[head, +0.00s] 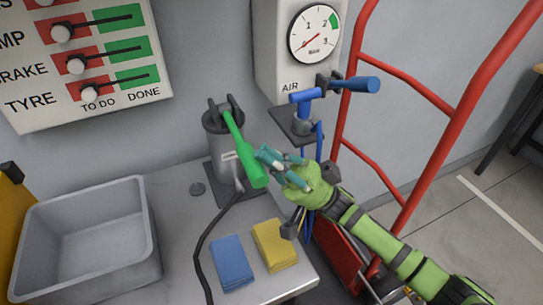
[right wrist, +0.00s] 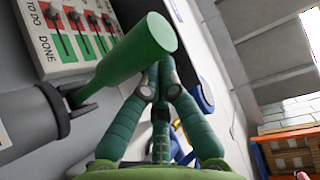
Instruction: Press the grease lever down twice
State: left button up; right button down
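The grease lever (head: 245,153) is a bright green handle hinged on top of a dark grey grease pump (head: 222,142). It slants from the hinge towards the front right of the picture. My right gripper (head: 264,157) is beside the lever's thick outer part, on its right. In the right wrist view the lever (right wrist: 138,48) crosses in front of the fingertips and partly hides them. The two fingers (right wrist: 156,72) converge and look shut, with nothing seen between them. I cannot tell whether they touch the lever. My left gripper is not in view.
A grey bin (head: 90,240) stands left on the bench (head: 185,270). A blue cloth (head: 232,263) and a yellow cloth (head: 274,245) lie in front. A black hose (head: 205,240) crosses the bench. Right are a blue-handled valve (head: 302,97), air gauge (head: 314,34) and red hand-truck frame (head: 400,70).

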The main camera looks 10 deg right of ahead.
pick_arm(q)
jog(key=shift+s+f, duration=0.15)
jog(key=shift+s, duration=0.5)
pick_arm(e)
jog(key=v, duration=1.2)
